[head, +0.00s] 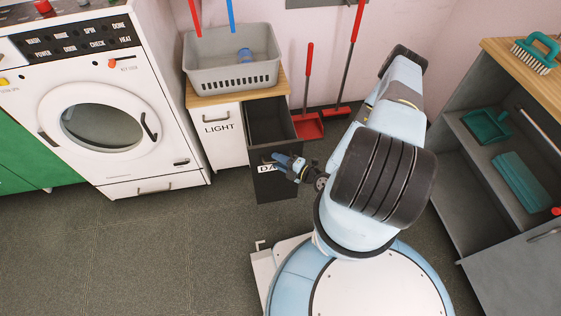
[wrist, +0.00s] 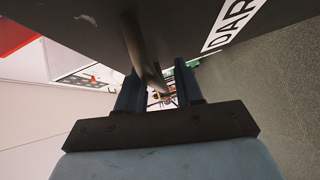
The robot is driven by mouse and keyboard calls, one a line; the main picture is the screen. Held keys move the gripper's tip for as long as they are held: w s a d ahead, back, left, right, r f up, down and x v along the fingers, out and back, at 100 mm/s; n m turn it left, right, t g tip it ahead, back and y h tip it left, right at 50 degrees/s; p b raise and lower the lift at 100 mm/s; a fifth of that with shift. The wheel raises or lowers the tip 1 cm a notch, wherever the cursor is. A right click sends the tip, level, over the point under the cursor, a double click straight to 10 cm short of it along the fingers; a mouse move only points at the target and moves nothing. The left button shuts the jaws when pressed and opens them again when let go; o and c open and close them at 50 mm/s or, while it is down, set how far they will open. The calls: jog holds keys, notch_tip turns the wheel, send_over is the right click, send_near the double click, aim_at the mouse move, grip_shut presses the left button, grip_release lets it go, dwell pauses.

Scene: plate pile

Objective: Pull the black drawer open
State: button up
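The black drawer (head: 284,186) stands pulled out from its cabinet, and its hollow inside shows from above in the head view. Its front carries a white label that starts "DA"; my gripper hides the rest. My gripper (head: 277,158) is at the upper part of that front. In the wrist view, the dark handle bar (wrist: 142,48) runs between the two fingers of my gripper (wrist: 158,80), which are close together around it. The drawer front (wrist: 185,22) fills the top of that view, with part of its label at the right.
A white front marked LIGHT (head: 222,142) is left of the drawer. A grey basket (head: 232,76) stands on the wooden top above. A washing machine (head: 105,110) is at left, a red dustpan (head: 307,126) behind, grey shelves (head: 470,200) at right. The floor (head: 150,245) at front left is clear.

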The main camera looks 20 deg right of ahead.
jog(key=shift+s, duration=0.1)
jog(key=v, duration=1.3)
jog(key=shift+s+d, duration=0.2)
jog(key=shift+d, duration=0.05)
jog(key=shift+r, duration=0.1)
jog(key=w+d+r+n+g+y, duration=0.15)
jog(key=w+r+n+g, duration=0.3)
jog(key=r+n, duration=0.6)
jog(key=w+d+r+n+g+y, duration=0.1)
jog(key=w+r+n+g+y, duration=0.4)
jog(key=r+n, duration=0.55)
jog(key=s+a+r+n+g+h, duration=0.1)
jog(key=a+r+n+g+h, duration=0.2)
jog(key=r+n, duration=0.45)
jog(key=s+r+n+g+h, duration=0.15)
jog(key=r+n+h, duration=0.3)
jog(key=r, duration=0.65)
jog(key=s+r+n+t+h, duration=0.2)
jog(key=r+n, duration=0.3)
jog(key=r, duration=0.3)
jog(key=s+a+r+n+t+h, duration=0.1)
jog(key=s+r+n+t+h, duration=0.1)
jog(key=s+r+n+h, duration=0.2)
jog(key=s+a+r+n+t+h, duration=0.1)
jog(key=s+r+n+t+h, duration=0.2)
jog(key=r, duration=0.8)
jog(key=s+n, duration=0.2)
jog(key=shift+r+n+h, duration=0.3)
jog(key=shift+r, duration=0.1)
